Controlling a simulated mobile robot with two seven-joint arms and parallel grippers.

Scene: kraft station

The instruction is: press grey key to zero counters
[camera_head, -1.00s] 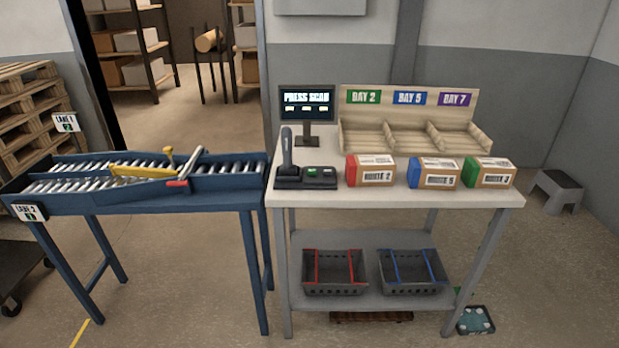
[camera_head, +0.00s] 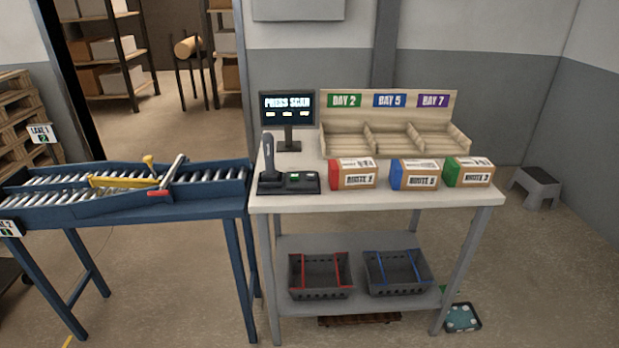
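A dark key box (camera_head: 303,188) sits at the left front of the white table, right of a black scanner in its stand (camera_head: 268,158). A green key (camera_head: 294,176) shows on its top. A darker patch beside the green key may be the grey key, but it is too small to tell. A monitor (camera_head: 287,108) behind the box reads "PRESS SCAN" above several small yellow fields too small to read. Neither of my grippers is in view.
Three cartons with red (camera_head: 352,173), blue (camera_head: 413,174) and green (camera_head: 467,172) ends stand along the table front. Behind them is a wooden bay rack (camera_head: 395,145). A blue roller conveyor (camera_head: 215,208) adjoins the left. Two baskets (camera_head: 320,277) stand on the lower shelf.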

